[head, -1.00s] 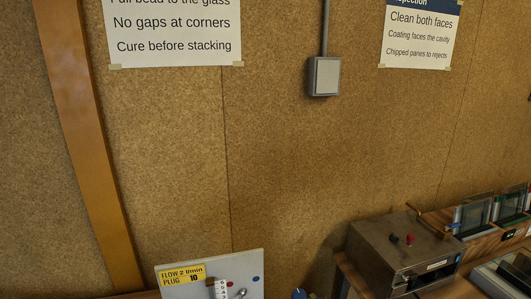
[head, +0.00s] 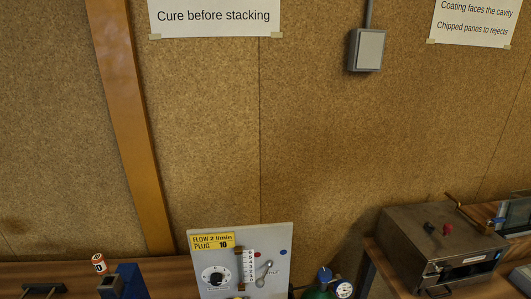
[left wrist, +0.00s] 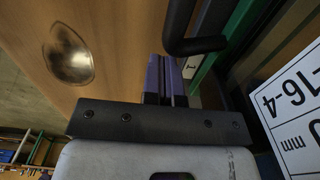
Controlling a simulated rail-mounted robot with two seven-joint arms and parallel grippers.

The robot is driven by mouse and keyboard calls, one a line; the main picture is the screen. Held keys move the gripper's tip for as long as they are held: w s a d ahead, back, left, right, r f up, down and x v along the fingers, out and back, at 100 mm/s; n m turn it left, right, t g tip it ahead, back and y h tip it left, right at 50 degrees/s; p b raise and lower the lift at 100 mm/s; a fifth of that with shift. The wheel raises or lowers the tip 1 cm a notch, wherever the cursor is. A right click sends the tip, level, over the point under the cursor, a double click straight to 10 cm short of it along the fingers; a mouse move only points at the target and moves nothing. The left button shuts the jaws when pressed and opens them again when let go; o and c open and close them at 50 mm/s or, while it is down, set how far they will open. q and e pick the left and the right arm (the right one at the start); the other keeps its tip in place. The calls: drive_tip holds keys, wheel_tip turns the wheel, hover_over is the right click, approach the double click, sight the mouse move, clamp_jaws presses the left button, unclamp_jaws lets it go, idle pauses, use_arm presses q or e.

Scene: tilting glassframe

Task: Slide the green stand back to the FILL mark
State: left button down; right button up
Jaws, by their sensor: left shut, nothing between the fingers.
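My left gripper (left wrist: 166,80) shows in the left wrist view with its purple-blue fingers together and nothing between them. A black bent bar (left wrist: 196,45) passes close by the fingertips; I cannot tell if they touch. A green strip (left wrist: 213,58) runs slantwise just beyond the fingertips. It may be part of the green stand, but too little shows to be sure. No FILL mark is readable in either current view. My right gripper is not in view, and the head view shows neither gripper.
In the head view, a grey panel (head: 223,270) with a dial stands on the bench, beside a green bottle (head: 318,294) with a gauge. A metal box (head: 430,240) is at right. The left wrist view shows a white card (left wrist: 292,112) reading 16-4 and a wooden surface (left wrist: 115,45).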

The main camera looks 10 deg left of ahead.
use_arm(q)
drive_tip(key=shift+s+a, duration=0.2)
drive_tip(key=shift+a, duration=0.55)
drive_tip(key=shift+s+a, duration=0.2)
drive_tip(key=shift+a, duration=0.45)
drive_tip(key=shift+s+a, duration=0.2)
drive_tip(key=shift+a, duration=0.45)
drive_tip(key=shift+w+d, duration=0.1)
drive_tip(key=shift+d, duration=0.1)
drive_tip(key=shift+w+d+p, duration=0.25)
drive_tip(key=shift+d+p, duration=0.1)
drive_tip(key=shift+d, duration=0.5)
wheel_tip(320, 180, up, 7)
drive_tip(key=p, duration=0.7)
drive_tip(key=shift+d, duration=0.1)
